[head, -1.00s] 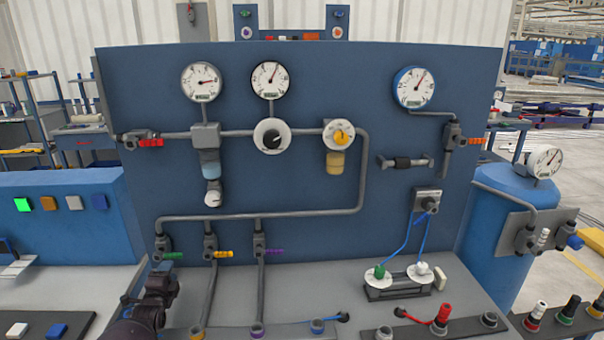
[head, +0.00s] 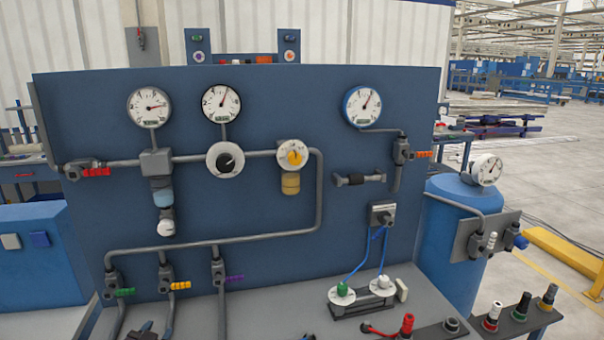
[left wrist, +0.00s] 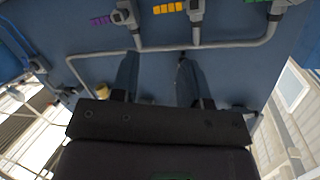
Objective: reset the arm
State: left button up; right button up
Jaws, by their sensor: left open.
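In the head view, only a small dark part of my left gripper (head: 146,332) shows at the bottom edge, left of centre. In the left wrist view, its two dark fingers stand apart, and the gripper (left wrist: 157,72) is open with nothing between the fingers. The blue panel (head: 270,215) with grey pipes is behind the fingers in the left wrist view, apparently upside down. My right gripper is in neither view.
The panel carries gauges, a green-handled valve (head: 125,292), a yellow-handled valve (head: 180,286) and a purple-handled valve (head: 233,279) low on its left. A socket block (head: 350,309) with blue cables sits on the grey bench. A blue tank (head: 447,235) stands to the right.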

pick_arm(q)
jog(key=s+d+f+n+g, duration=0.1)
jog(key=s+f, duration=0.4)
jog(key=s, duration=0.9)
jog(key=s+d+f+n+g+b, duration=0.1)
jog(key=s+d+f, duration=0.4)
jog(key=s, duration=1)
jog(key=shift+d+f+n+g, duration=0.15)
jog(key=shift+d+n+g, duration=0.35)
jog(key=shift+g, duration=0.5)
